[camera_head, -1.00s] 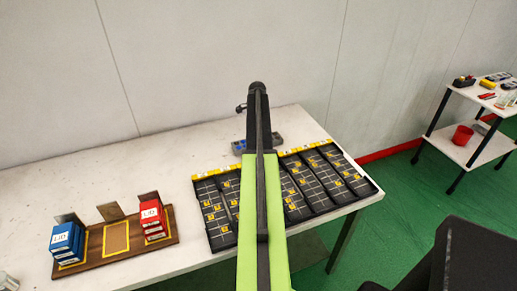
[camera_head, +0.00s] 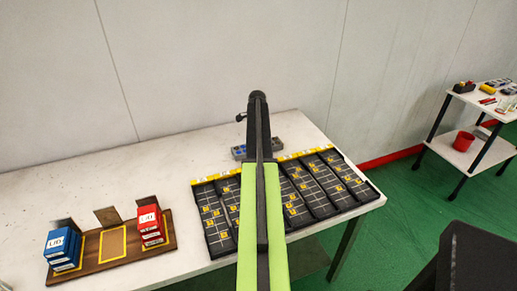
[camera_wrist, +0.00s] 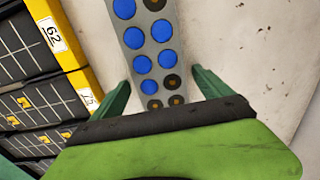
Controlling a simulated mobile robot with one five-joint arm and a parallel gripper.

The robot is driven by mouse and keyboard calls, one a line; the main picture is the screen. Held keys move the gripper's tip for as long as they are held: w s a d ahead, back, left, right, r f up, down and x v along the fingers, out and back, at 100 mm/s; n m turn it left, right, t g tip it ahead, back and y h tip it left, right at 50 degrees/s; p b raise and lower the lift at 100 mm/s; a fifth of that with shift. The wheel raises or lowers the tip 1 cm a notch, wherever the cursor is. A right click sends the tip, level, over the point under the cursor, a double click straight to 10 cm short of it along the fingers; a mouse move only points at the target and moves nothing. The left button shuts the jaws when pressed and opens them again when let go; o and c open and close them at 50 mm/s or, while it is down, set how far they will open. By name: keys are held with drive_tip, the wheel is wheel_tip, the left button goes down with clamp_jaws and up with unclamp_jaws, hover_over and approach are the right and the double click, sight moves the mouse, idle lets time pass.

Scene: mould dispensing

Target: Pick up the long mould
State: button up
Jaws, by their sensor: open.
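The long mould (camera_wrist: 147,40) is a grey bar with two rows of round cavities. In the wrist view most cavities look blue, and a few at the near end are dark with brassy centres. In the head view the mould (camera_head: 239,153) lies on the table behind the black trays, partly hidden by my arm. My gripper (camera_wrist: 160,84) is open, with one green finger on each side of the mould's near end. I cannot tell whether either finger touches it. In the head view the fingers are hidden by my arm.
Black gridded trays (camera_head: 325,202) with yellow labels fill the table's front right, close to the mould. A wooden board (camera_head: 112,244) at left holds blue boxes (camera_head: 62,242) and red boxes (camera_head: 148,220). A white side cart (camera_head: 465,100) stands at right.

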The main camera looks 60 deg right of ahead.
clamp_jaws()
idle(0.5)
drive_tip(key=shift+r, duration=0.15)
wheel_tip(320, 180, up, 5)
drive_tip(key=p, duration=0.5)
drive_tip(key=shift+r+p, duration=0.2)
drive_tip(key=shift+p, duration=0.15)
drive_tip(key=s+d+r+p, duration=0.1)
drive_tip(key=s+r+p, duration=0.2)
drive_tip(key=s, duration=0.2)
drive_tip(key=s+d+r+p, duration=0.2)
drive_tip(key=s, duration=0.4)
drive_tip(key=shift+d+r+p, duration=0.3)
drive_tip(key=shift+r+p, duration=0.1)
